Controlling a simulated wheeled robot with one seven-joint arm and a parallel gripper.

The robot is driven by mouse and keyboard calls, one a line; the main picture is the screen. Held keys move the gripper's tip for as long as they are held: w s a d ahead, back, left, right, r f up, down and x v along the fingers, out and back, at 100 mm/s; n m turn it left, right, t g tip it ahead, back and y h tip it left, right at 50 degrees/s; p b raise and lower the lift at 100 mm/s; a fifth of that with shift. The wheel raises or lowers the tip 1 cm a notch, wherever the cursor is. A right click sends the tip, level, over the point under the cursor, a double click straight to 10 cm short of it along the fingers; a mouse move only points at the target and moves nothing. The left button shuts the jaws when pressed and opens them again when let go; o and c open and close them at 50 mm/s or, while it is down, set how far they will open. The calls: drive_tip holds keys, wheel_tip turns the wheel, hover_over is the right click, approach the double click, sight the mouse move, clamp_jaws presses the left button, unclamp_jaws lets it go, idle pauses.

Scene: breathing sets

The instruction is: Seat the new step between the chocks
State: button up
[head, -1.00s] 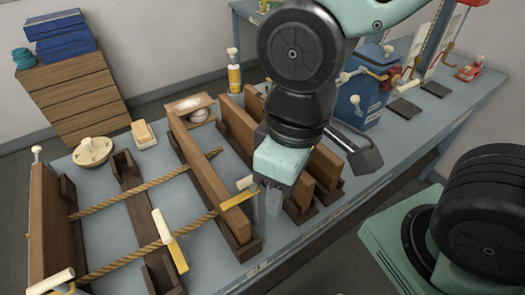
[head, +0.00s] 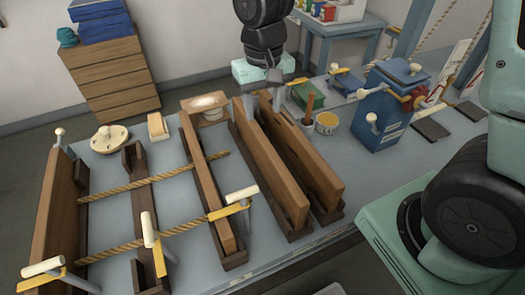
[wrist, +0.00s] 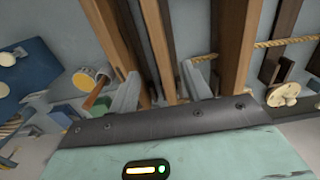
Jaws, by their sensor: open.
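Two brown step boards stand on edge side by side in dark holders at the right: the nearer-left one (head: 268,165) and the right one (head: 312,160). I cannot tell which is the new step. To their left, dark chocks (head: 128,170) stand with no board between them, ropes crossing over.
Other boards stand at the left (head: 56,205) and centre (head: 204,180), with ropes (head: 150,180) and yellow-and-cream clamps (head: 238,203) around them. A yellow tin (head: 327,123) and blue box (head: 378,105) stand right of the boards.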

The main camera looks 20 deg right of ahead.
sight(263, 140)
wheel_tip(263, 140, down, 8)
drive_tip(key=shift+f+p, duration=0.1)
drive_tip(key=shift+p, duration=0.65)
drive_tip(key=shift+w+f+p, duration=0.1)
drive_tip(key=shift+f+p, duration=0.95)
drive_tip(key=shift+f, duration=1.55)
clamp_jaws()
